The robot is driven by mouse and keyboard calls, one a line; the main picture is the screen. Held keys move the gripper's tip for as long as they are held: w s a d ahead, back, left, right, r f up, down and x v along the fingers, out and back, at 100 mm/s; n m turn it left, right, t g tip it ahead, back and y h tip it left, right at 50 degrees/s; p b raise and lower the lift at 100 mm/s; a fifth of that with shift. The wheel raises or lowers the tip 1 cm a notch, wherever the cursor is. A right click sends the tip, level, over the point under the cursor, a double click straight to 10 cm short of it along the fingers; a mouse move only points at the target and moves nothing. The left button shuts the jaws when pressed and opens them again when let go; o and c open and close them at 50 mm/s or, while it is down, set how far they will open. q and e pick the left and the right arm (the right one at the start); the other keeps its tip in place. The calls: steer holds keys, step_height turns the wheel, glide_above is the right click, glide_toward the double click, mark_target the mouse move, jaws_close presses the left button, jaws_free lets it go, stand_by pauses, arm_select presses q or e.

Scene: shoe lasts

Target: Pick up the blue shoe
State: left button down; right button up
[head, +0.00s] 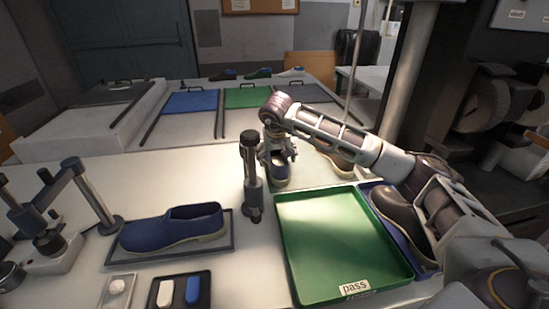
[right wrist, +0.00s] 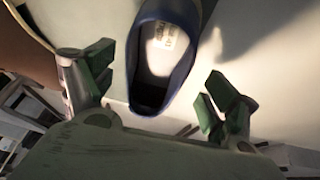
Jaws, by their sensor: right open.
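A blue shoe (head: 281,173) with a pale sole stands on the white table behind the green tray. My right gripper (head: 279,153) is directly over it and partly hides it. In the right wrist view the shoe's open collar (right wrist: 177,75), with a pale insole and label inside, lies between the two spread green-padded fingers (right wrist: 160,72). I see gaps on both sides of the shoe. Another blue shoe (head: 172,231) lies in a dark tray at the front left. My left gripper is not in view.
An empty green tray (head: 340,243) labelled "pass" lies in front of the gripper. A dark shoe (head: 400,222) in a blue tray is at its right, and a brown shoe (head: 338,160) stands behind. A dark post (head: 251,175) rises close to the gripper's left.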

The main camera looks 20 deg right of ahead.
mark_target(278, 161)
steer(key=x, duration=0.3)
steer(key=shift+d, duration=0.15)
steer(key=shift+w+f, duration=0.15)
steer(key=shift+f, duration=0.2)
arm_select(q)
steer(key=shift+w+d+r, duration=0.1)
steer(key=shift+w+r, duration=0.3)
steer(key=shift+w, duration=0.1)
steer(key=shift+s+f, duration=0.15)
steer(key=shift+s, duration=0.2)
arm_select(e)
steer(key=c, duration=1.1)
steer(key=shift+c, duration=1.2)
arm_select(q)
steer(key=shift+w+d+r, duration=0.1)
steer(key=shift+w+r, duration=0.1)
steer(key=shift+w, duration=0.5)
arm_select(e)
steer(key=shift+c, duration=0.2)
